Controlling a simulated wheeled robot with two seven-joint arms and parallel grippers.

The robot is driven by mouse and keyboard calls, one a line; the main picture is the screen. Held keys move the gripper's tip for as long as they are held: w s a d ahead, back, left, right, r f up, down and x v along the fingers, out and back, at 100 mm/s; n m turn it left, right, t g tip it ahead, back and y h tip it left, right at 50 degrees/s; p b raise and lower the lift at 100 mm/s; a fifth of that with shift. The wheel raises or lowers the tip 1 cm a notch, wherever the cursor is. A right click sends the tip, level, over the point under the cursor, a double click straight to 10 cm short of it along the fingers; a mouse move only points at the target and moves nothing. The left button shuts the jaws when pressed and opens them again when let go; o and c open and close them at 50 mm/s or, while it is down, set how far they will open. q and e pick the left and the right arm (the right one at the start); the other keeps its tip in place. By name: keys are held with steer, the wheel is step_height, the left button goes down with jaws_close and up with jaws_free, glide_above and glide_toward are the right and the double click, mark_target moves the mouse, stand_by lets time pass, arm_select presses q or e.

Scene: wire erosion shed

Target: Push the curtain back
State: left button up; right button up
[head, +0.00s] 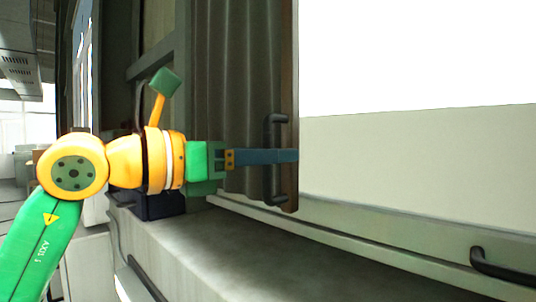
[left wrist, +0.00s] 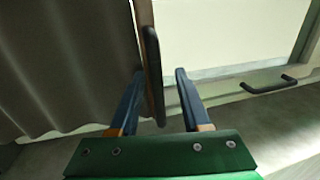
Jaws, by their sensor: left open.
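The grey pleated curtain (head: 232,75) hangs gathered at the left of a wide opening, with a brown edge strip (head: 289,60) along its right side. A dark upright handle (head: 270,187) is fixed to that strip. The curtain (left wrist: 60,60) and handle (left wrist: 153,70) also show in the left wrist view. My left gripper (head: 290,156) is open at the handle's height, its blue finger covering the handle's middle. In the left wrist view the handle stands between the two spread fingers of the left gripper (left wrist: 160,95); I cannot tell whether either touches it. My right gripper is not in view.
A pale ledge (head: 260,245) with a rail runs below the curtain. A second dark handle (head: 500,268) sits at the lower right, also in the left wrist view (left wrist: 268,87). The opening right of the curtain is clear. A dark frame (head: 160,60) stands behind my left arm.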

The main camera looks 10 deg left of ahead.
arm_select(q)
steer(key=shift+s+a+f, duration=0.1)
steer(key=shift+a, duration=0.05)
steer(key=b+v, duration=0.2)
steer(key=v, duration=0.5)
steer(key=shift+b, duration=0.4)
